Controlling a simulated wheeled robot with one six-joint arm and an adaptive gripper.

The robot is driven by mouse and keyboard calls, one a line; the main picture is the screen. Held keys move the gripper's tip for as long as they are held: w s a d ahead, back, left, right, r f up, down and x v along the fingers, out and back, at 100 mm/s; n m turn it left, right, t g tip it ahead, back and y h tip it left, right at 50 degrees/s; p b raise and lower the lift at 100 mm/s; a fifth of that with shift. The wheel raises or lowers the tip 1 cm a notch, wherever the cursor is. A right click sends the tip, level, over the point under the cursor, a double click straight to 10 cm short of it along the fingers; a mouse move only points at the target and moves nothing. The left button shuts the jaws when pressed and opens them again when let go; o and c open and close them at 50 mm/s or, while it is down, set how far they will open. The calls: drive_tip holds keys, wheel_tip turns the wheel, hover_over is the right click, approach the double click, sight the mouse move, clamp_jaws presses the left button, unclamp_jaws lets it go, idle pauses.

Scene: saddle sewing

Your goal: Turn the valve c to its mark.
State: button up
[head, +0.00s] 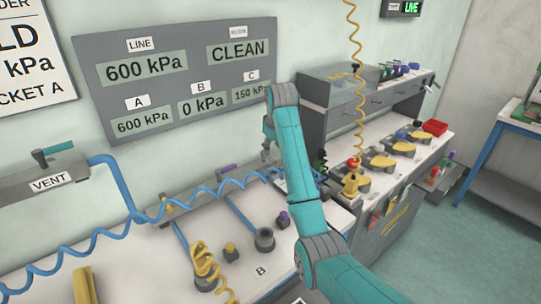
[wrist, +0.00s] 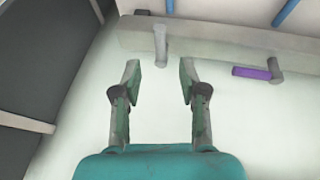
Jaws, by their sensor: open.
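My gripper (wrist: 160,72) is open and empty in the wrist view, its two fingers spread apart. A pale grey lever (wrist: 160,46) on a grey bar lies just beyond the fingertips, lined up with the gap between them. It appears to be valve c, but no label shows beside it. A purple lever (wrist: 252,73) sits on the same bar to the right, pointing sideways. In the head view my gripper (head: 268,152) is small and partly hidden by my arm, near the bar. The wall panel's C reading (head: 252,92) shows 150 kPa. No mark on the valve is clear.
A blue coiled hose (head: 120,222) runs across the bench in front of the bar. A grey workbench (head: 400,120) with yellow parts stands right of my arm.

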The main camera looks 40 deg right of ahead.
sight(271, 158)
drive_tip(key=shift+x, duration=3.15)
clamp_jaws()
